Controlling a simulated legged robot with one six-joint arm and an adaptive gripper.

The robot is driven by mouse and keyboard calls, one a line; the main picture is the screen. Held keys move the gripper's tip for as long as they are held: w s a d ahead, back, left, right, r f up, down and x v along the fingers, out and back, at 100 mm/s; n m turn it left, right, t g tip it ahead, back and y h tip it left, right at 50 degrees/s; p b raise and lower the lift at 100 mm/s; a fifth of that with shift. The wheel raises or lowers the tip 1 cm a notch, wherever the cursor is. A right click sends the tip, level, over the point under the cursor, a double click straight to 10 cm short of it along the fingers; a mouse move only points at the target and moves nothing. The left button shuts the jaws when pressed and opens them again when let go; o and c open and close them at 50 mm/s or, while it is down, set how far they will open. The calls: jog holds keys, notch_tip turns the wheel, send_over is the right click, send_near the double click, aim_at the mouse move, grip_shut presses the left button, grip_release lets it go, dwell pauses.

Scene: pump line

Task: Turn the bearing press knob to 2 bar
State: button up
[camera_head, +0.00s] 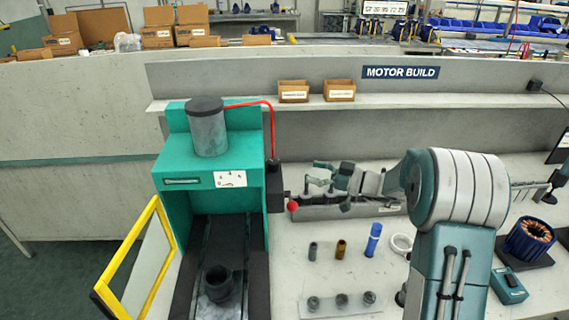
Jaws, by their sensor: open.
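The bearing press (178,150) is a teal machine with a grey cylinder on top, at the left of the bench. A small white dial plate (230,179) with tiny marks is on its front face. The knob and its setting are too small to make out there. My gripper (317,177) is open and empty, to the right of the press, its fingers pointing left towards it. It is apart from the dial plate.
A yellow-framed guard door (133,255) stands open at the press's left. A red ball handle (293,206) and red hose (272,125) are on its right side. Small parts, a blue bottle (373,240) and a copper-wound stator (530,238) stand on the bench.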

aim_at(278, 162)
jog(key=x, duration=1)
jog(key=shift+a, duration=0.1)
grip_shut()
